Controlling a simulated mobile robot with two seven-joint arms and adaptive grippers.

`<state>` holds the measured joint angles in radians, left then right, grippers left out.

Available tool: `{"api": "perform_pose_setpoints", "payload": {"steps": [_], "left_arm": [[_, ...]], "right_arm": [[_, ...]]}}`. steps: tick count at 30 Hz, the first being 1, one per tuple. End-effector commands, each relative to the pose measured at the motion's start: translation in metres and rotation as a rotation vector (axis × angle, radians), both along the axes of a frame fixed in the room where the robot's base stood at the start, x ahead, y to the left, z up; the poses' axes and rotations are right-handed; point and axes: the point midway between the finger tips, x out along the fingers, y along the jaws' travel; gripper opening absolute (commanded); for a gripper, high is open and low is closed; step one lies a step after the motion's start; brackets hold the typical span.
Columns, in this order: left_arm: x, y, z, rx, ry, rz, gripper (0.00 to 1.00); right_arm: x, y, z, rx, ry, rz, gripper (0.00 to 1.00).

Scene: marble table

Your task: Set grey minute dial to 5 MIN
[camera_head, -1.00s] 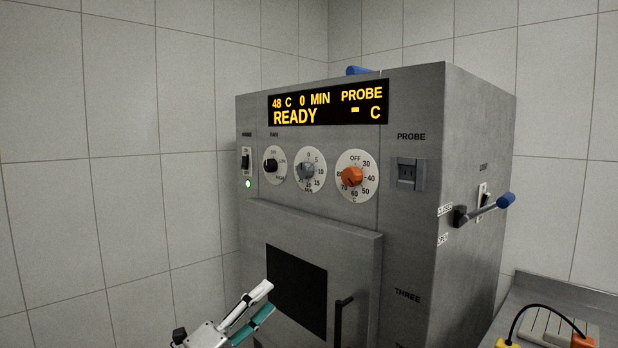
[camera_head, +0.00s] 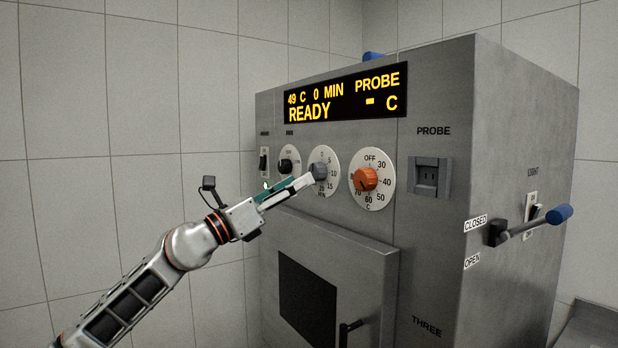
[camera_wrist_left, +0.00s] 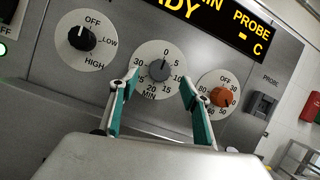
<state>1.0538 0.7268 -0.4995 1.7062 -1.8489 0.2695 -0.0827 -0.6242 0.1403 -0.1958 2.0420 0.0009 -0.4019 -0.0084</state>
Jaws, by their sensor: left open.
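The grey minute dial (camera_head: 320,169) is a round grey knob on a white scale, between a black dial and an orange dial on the oven front. It also shows in the left wrist view (camera_wrist_left: 159,70), its pointer near 0, with 5 just to the right. My left gripper (camera_head: 298,184) is open just in front of and below the dial. In the left wrist view its two teal-padded fingers (camera_wrist_left: 161,84) are spread, one to each lower side of the grey knob. I see no contact with the knob. My right gripper is not in view.
The display (camera_head: 345,98) reads 49 C, 0 MIN, READY. The black OFF/LOW/HIGH dial (camera_wrist_left: 82,38) is left of the grey dial; the orange temperature dial (camera_head: 366,179) is right. A door (camera_head: 340,262) lies below. A blue-ended lever (camera_head: 540,221) sticks out at the right.

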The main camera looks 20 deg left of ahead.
Motion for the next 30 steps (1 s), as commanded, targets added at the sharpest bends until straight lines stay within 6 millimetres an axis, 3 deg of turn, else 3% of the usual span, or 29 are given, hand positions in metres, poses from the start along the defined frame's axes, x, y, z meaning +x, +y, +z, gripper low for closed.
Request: {"api": "perform_pose_setpoints", "payload": {"steps": [9, 20, 24, 25, 30], "left_arm": [[0.029, -0.021, 0.012, -0.002, 0.003, 0.0, 0.47], [0.032, -0.024, 0.015, -0.001, 0.002, -0.001, 0.47], [0.032, -0.024, 0.015, -0.001, 0.002, -0.001, 0.13], [0.032, -0.024, 0.015, -0.001, 0.002, -0.001, 0.09], [0.032, -0.023, 0.015, 0.0, 0.001, -0.001, 0.09]], "right_arm": [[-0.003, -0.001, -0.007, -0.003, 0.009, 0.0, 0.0], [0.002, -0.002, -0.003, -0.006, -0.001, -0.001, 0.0], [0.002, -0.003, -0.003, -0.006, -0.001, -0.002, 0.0], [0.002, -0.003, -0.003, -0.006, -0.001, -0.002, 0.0], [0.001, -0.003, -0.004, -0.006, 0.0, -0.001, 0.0]]}}
